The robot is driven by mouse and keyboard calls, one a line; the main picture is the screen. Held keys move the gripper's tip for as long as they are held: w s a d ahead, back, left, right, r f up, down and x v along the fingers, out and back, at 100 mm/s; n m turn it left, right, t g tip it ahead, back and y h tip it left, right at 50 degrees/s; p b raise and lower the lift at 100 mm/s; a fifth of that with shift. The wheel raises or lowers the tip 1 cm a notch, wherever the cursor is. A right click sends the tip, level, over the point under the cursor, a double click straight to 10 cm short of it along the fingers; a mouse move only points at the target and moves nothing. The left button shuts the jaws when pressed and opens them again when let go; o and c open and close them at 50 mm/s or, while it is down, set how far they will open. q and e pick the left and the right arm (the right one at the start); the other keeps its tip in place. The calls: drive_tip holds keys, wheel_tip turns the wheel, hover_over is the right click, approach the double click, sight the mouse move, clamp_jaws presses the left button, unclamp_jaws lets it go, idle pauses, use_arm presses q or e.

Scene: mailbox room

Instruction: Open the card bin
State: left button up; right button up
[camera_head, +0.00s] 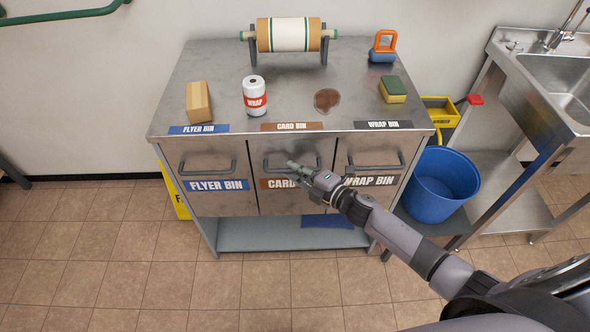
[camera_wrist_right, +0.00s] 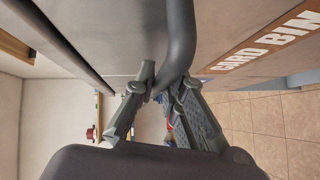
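The card bin (camera_head: 279,203) is the middle of three metal bin fronts under the worktop, with a brown label partly hidden by my right arm. Its front looks flush with its neighbours. Its dark bar handle (camera_head: 274,167) shows in the head view, and the handle also shows close up in the wrist view (camera_wrist_right: 180,35). My right gripper (camera_head: 293,165) is at the handle's right part. In the wrist view its two fingertips (camera_wrist_right: 164,82) close in on both sides of the bar and appear to touch it. My left gripper is out of view.
The flyer bin (camera_head: 205,200) is on the left and the wrap bin (camera_head: 385,163) on the right, both shut. A blue bucket (camera_head: 440,187) stands right of the cabinet beside a sink (camera_head: 560,85). The tiled floor (camera_head: 110,265) in front is clear.

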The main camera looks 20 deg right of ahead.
clamp_jaws()
idle(0.4)
